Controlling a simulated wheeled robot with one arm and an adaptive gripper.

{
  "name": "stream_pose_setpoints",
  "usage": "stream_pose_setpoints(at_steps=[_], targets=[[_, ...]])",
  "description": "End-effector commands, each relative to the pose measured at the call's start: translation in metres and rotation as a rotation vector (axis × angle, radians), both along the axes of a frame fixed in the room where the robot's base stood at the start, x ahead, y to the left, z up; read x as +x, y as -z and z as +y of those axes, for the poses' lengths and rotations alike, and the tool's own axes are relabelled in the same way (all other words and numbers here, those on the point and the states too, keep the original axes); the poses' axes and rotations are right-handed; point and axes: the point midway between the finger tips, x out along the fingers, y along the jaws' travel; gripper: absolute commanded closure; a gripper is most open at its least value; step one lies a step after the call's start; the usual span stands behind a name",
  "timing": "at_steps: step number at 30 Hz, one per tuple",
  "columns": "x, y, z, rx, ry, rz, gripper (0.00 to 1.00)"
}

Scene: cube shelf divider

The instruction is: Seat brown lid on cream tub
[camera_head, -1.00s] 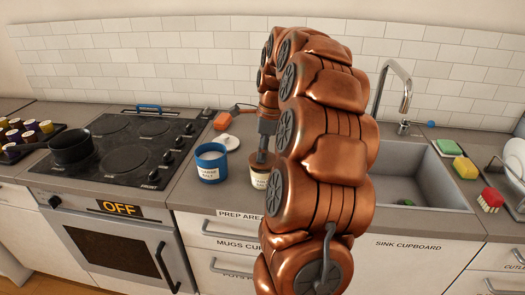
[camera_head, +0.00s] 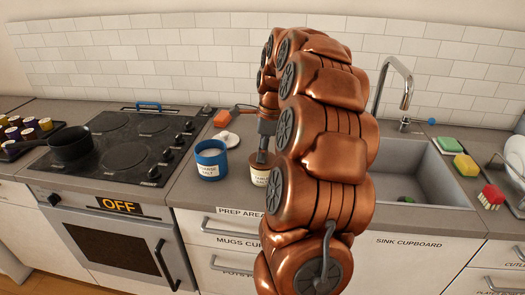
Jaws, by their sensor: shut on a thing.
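The cream tub (camera_head: 259,179) with a printed label stands on the counter between the stove and the sink, partly hidden behind my arm. The brown lid (camera_head: 259,164) is at the top of the tub, under my gripper. My gripper (camera_head: 263,157) points down and is shut on the lid. The lid looks about level and at the tub's rim, but its right part is hidden by my arm. I cannot tell whether it is fully down on the rim.
A blue open tub (camera_head: 211,160) labelled salt stands just left of the cream tub. A white lid (camera_head: 228,139) lies behind it, near an orange object (camera_head: 221,118). The stove (camera_head: 125,145) with a black pan (camera_head: 71,145) is left; the sink (camera_head: 425,180) is right.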

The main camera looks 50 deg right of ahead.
Motion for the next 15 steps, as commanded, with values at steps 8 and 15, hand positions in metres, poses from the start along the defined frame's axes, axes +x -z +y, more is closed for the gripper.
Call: stream_pose_setpoints(at_steps=[8, 15], targets=[[0.0, 0.0036, 0.0, 0.0, 0.0, 0.0, 1.0], [0.0, 0.0066, 0.0, 0.0, 0.0, 0.0, 1.0]])
